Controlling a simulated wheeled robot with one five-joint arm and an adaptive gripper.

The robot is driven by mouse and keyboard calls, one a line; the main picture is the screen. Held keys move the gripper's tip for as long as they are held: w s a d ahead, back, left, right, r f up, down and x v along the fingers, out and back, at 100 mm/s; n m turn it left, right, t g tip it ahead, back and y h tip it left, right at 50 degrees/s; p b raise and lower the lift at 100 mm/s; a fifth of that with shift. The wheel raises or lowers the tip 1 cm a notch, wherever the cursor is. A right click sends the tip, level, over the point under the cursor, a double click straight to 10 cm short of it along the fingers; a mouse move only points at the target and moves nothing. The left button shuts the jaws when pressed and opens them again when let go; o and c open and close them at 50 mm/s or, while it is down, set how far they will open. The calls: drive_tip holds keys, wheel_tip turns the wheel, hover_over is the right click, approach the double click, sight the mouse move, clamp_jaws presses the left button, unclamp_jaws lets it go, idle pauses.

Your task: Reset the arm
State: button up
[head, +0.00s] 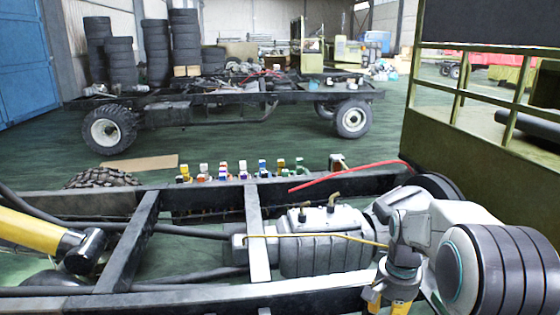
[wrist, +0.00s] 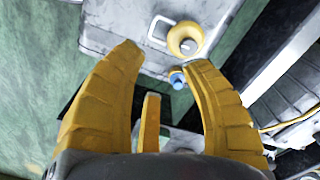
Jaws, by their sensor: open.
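My arm reaches in from the right in the head view, bent downward. My gripper (head: 388,303) hangs at its end near the front rail, its yellow fingers partly cut off by the lower edge. In the wrist view my gripper (wrist: 164,65) shows three yellow fingers spread apart, with nothing between them. Beyond the fingertips is a grey metal box (wrist: 112,30) with a pale handle (wrist: 160,30) and a yellow round cap (wrist: 186,38). A small blue-tipped yellow fitting (wrist: 178,80) shows beside the right finger. I cannot tell whether any finger touches these.
The black chassis frame (head: 128,240) lies below and beside my arm, with a grey gearbox (head: 325,240) and a red hose (head: 345,175). Colourful small bottles or caps (head: 240,168) line its far rail. A green cab frame (head: 440,150) stands right. Open green floor lies behind, before another chassis (head: 220,110).

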drive_tip(key=s+a+r+n+p, duration=0.25)
drive_tip(key=s+n, duration=0.45)
drive_tip(key=s, duration=0.7)
drive_tip(key=s+a+r+n+t+p, duration=0.1)
drive_tip(key=s+a+r+p, duration=0.1)
drive_tip(key=r, duration=0.5)
drive_tip(key=s+a+r+t+p, duration=0.2)
drive_tip(key=s+r+p, duration=0.3)
drive_tip(key=r, duration=0.3)
drive_tip(key=shift+s+n+p, duration=0.2)
drive_tip(key=shift+n+p, duration=0.2)
drive_tip(key=shift+p, duration=0.1)
drive_tip(key=shift+a+f, duration=0.1)
